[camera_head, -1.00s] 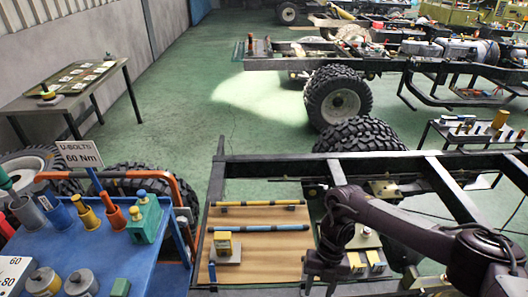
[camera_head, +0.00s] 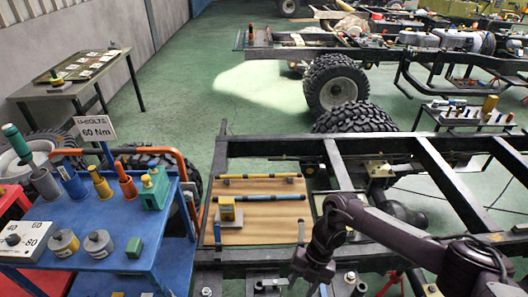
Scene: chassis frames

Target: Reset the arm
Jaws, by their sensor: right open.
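My right arm (camera_head: 400,235) comes in from the right over the near chassis frame, bent at a dark purple-grey joint. My right gripper (camera_head: 312,283) is at its lower end, close to the bottom edge of the view, and points down. It is open. No object shows between its fingers, though its tips are small and partly cut off. It is just right of the wooden board (camera_head: 262,207), over the frame's near rail. My left gripper does not show.
A blue cart (camera_head: 118,217) with sockets, a torque dial (camera_head: 20,240) and a "60 Nm" sign (camera_head: 96,128) stands left. Dark frame beams (camera_head: 360,180) cross the right side. Green floor is clear at upper middle.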

